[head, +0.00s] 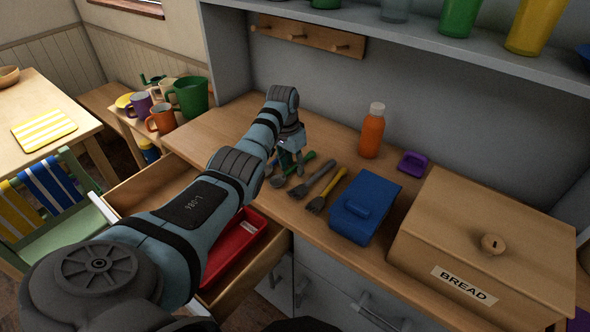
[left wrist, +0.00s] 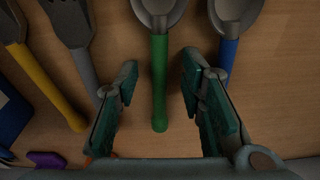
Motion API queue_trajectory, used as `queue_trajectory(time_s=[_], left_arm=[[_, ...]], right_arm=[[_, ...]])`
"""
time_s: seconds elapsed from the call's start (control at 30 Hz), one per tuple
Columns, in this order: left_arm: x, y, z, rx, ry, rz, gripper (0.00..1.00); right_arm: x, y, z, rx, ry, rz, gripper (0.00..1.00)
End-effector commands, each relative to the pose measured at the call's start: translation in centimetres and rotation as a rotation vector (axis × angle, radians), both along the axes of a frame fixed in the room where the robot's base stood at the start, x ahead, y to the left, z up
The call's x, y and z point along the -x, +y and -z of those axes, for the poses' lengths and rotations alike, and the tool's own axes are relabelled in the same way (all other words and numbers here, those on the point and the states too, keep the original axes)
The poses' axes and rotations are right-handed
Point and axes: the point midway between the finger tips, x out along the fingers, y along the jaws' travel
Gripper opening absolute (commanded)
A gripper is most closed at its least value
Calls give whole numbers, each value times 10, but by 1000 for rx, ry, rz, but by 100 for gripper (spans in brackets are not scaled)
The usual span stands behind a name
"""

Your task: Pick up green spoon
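The green spoon lies on the wooden counter; in the head view its green handle (head: 306,160) shows beside my left gripper (head: 291,167), which is partly in front of it. In the left wrist view the green handle (left wrist: 159,85) runs between the two fingers of my left gripper (left wrist: 160,72). The fingers are open, with a gap on each side of the handle. The spoon's grey bowl (left wrist: 158,10) is cut off at the top edge. My right gripper is not in view.
A blue-handled spoon (left wrist: 227,55) lies close beside the right finger. A grey fork (head: 315,182) and a yellow-handled fork (head: 327,191) lie to the right. Beyond are a blue box (head: 364,207), an orange bottle (head: 372,133) and a bread box (head: 480,240). An open drawer holds a red tray (head: 232,250).

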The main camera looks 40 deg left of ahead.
Motion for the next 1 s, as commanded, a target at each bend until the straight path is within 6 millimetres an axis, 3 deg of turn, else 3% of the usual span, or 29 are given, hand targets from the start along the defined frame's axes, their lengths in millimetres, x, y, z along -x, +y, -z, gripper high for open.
queue_trajectory(time_s=[0.07,0.3,0.63,0.77,0.87,1.0], left_arm=[[0,0,-1,0,0,1,36],[0,-1,-1,1,0,1,0],[0,-1,-3,1,0,1,0],[-1,0,-13,0,-2,1,0],[-1,0,-32,-1,-3,2,0],[-2,0,-77,0,-6,1,0]], right_arm=[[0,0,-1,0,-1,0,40],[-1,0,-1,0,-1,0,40],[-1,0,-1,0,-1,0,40],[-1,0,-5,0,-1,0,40],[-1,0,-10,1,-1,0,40],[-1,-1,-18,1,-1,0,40]])
